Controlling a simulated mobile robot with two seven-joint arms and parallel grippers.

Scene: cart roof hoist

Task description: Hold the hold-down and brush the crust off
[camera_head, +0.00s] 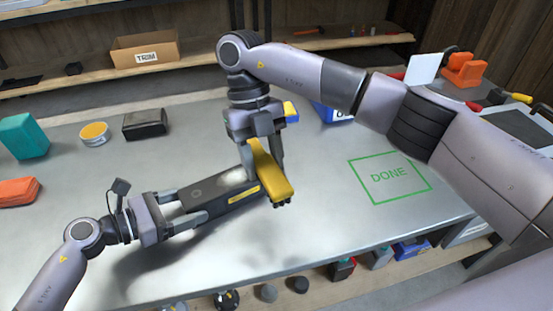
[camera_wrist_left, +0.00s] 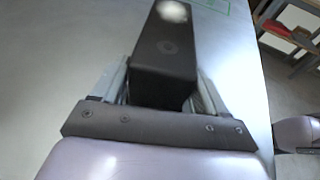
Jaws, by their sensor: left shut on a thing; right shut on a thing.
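The hold-down (camera_head: 222,190) is a long dark block with a small yellow label, lying low over the metal bench. My left gripper (camera_head: 194,203) is shut on its near left end. In the left wrist view the hold-down (camera_wrist_left: 165,55) runs away between the fingers (camera_wrist_left: 165,85), with a whitish patch of crust (camera_wrist_left: 173,11) on its far top end. My right gripper (camera_head: 262,160) is shut on a yellow brush (camera_head: 271,175) with dark bristles, over the right end of the hold-down. The brush hides that end in the head view, so I cannot tell whether the bristles touch it.
A green DONE outline (camera_head: 390,177) marks bare bench at right. A black box (camera_head: 145,124), a yellow-topped tin (camera_head: 95,133), a teal box (camera_head: 24,136) and an orange item (camera_head: 18,190) stand at left. A TRIM carton (camera_head: 145,49) is on the back shelf.

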